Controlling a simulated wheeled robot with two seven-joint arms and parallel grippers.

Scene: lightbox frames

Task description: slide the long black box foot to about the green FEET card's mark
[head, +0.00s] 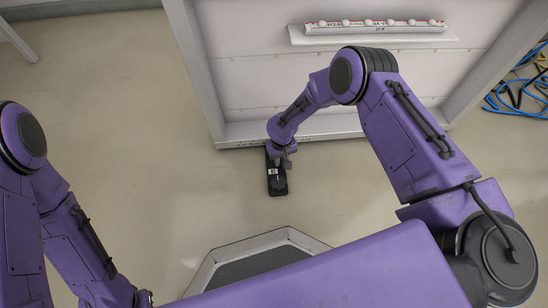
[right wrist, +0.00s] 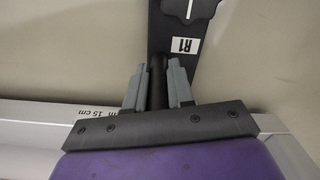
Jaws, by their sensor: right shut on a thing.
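The long black box foot (head: 277,186) lies on the floor at the front left of the lightbox frame, its length pointing away from the frame. I see no green FEET card in either view.
The white lightbox frame (head: 205,75) stands behind the foot; its lower rail (right wrist: 35,112) shows a "15 cm" print. A shelf (head: 375,37) holds a strip with several pale balls. Blue cables (head: 520,95) lie at the right. Floor left of the foot is clear.

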